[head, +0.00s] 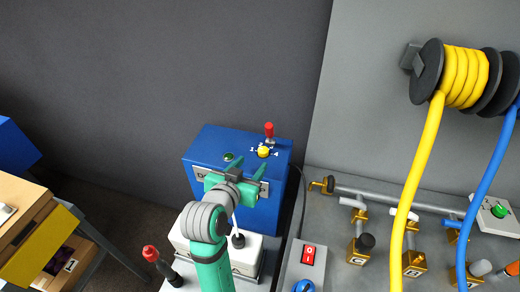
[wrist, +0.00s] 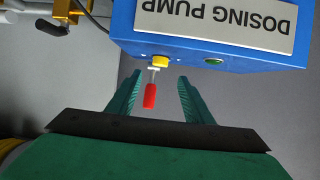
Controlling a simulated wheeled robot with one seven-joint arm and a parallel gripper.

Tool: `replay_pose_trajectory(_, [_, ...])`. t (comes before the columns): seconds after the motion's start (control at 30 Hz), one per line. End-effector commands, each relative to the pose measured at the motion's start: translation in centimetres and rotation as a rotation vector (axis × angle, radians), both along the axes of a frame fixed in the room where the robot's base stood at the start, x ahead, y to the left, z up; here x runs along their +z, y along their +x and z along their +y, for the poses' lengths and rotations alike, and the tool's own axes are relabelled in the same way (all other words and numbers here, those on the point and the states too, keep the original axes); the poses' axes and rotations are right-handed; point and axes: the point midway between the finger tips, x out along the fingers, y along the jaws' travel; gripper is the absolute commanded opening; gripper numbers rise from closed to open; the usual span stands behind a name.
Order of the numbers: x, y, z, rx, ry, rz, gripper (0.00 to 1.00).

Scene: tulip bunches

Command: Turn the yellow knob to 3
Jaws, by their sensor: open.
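The yellow knob (head: 263,152) sits on the top of the blue dosing pump box (head: 215,142), with a numbered scale around it; a 4 is legible to its right. Its pointer setting is too small to tell. My gripper (head: 246,172) is open and empty at the front of the box, apart from the knob. In the wrist view the knob (wrist: 160,62) shows at the box's edge, beyond and between the open fingers (wrist: 158,85). A red-handled lever (wrist: 150,95) hangs by the knob in that view; the head view shows it upright behind the knob.
A green button (head: 228,157) is left of the knob on the box top. A grey bench with brass valves (head: 365,243) and a red switch (head: 308,255) lies to the right. Yellow (head: 420,160) and blue (head: 490,170) hoses hang from reels. A wooden cabinet (head: 25,215) stands left.

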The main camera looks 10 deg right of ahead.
Motion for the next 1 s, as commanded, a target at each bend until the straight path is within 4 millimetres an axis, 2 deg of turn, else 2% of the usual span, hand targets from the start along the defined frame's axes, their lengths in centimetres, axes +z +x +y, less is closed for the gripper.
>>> replay_pose_trajectory(0.3, [-2.1,4.6,-2.2,0.000,-0.001,0.000,0.46])
replay_pose_trajectory(0.5, [-3.2,6.9,-3.3,0.000,-0.001,0.000,0.46])
replay_pose_trajectory(0.7, [-3.6,7.9,-3.8,0.001,0.000,-0.001,0.46])
replay_pose_trajectory(0.97, [-3.7,8.0,-3.9,0.000,0.000,-0.001,0.46])
replay_pose_trajectory(1.0, [-3.7,8.0,-3.9,0.000,0.000,-0.001,0.44])
